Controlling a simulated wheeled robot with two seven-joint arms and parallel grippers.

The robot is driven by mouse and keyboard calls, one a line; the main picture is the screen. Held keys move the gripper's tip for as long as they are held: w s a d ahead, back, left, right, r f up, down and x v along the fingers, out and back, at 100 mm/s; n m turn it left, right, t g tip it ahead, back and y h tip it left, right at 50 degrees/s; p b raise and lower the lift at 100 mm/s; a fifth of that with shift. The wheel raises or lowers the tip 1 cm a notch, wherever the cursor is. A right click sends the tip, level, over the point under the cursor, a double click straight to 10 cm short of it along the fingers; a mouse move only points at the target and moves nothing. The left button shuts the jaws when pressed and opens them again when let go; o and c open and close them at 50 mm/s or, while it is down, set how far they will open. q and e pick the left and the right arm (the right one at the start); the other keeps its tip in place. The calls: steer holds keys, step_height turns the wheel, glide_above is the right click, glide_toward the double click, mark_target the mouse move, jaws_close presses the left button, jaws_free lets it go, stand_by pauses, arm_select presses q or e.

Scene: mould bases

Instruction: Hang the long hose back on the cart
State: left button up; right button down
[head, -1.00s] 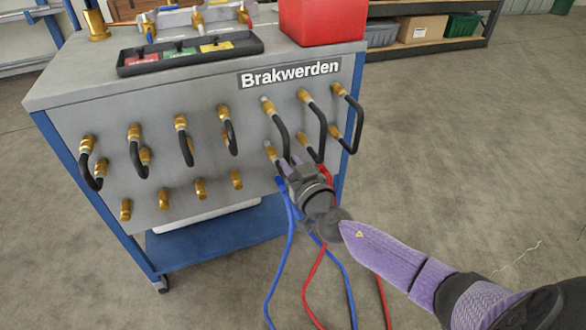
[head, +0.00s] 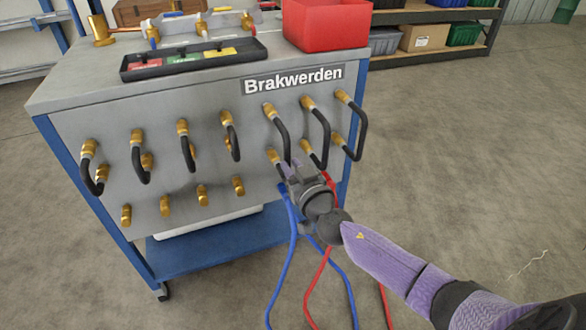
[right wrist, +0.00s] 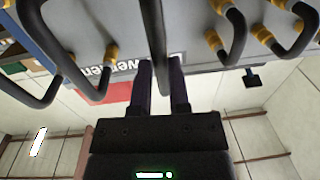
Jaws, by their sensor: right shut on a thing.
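The grey cart (head: 215,125) marked "Brakwerden" stands ahead with brass fittings on its front. My right gripper (head: 292,170) is at the lower right of this front, shut on a black hose (head: 281,130). This hose is the leftmost of the three longer black loops and hangs from an upper fitting (head: 269,111). Its lower end is hidden by the gripper. In the right wrist view the hose (right wrist: 158,50) runs between the two fingers. My left gripper is not in view.
Two longer black loops (head: 325,130) hang just right of the gripper, and shorter ones (head: 186,150) to the left. Bare brass fittings (head: 202,194) line the lower left. Blue (head: 284,260) and red hoses (head: 317,285) hang below the gripper. A red bin (head: 326,25) stands on top.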

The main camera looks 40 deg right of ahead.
steer(key=shift+w+d, duration=0.1)
steer(key=shift+w, duration=0.3)
steer(key=shift+c, duration=0.5)
jaws_free()
steer(key=shift+s+a, duration=0.2)
steer(key=shift+s, duration=1)
steer(key=s, duration=0.4)
steer(key=shift+s+a, duration=0.25)
steer(key=shift+a, duration=0.15)
